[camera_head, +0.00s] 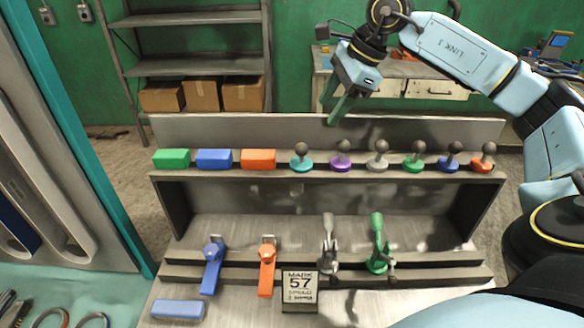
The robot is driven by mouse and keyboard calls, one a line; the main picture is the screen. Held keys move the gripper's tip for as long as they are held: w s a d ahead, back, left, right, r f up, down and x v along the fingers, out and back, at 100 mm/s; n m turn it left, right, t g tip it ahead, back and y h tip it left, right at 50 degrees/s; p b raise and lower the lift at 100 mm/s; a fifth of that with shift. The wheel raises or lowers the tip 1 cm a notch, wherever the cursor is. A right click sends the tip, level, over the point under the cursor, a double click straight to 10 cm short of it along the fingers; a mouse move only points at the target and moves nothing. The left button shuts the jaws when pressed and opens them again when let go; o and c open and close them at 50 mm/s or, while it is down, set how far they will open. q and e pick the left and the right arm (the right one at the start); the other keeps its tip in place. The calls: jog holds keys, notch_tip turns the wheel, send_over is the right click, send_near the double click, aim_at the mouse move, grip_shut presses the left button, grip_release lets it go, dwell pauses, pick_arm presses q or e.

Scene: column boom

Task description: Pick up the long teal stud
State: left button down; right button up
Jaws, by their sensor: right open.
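A stud with a teal base and a dark ball top (302,158) stands upright on the upper ledge of the bench rack (330,177). It is the leftmost in a row of similar studs, just right of an orange block. I cannot tell from this view whether it is longer than the others. My right gripper (334,101) is open and empty, with green fingers pointing down. In the picture it shows above and slightly right of the teal stud, over the rack's back panel, clear of the studs. My left gripper is out of view.
Purple (341,160), grey (378,161), green, blue and orange studs stand to the right. Green, blue and orange (258,159) blocks sit to the left. Shelves stand behind.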

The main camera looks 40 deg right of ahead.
aim_at(304, 145)
jog(key=p+x, duration=0.1)
jog(key=x, duration=0.7)
jog(key=shift+w+f, duration=0.15)
jog(key=x, duration=0.2)
jog(key=p+x, duration=0.1)
jog(key=x, duration=0.1)
jog(key=shift+a, duration=0.35)
jog(key=shift+w+f, duration=0.15)
jog(key=shift+f, duration=0.35)
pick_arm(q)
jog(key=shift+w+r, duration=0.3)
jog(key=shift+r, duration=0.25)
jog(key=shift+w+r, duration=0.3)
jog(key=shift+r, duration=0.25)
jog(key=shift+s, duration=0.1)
pick_arm(e)
jog(key=c, duration=0.9)
jog(key=shift+r, duration=0.1)
jog(key=shift+c, duration=0.7)
jog(key=shift+r, duration=0.1)
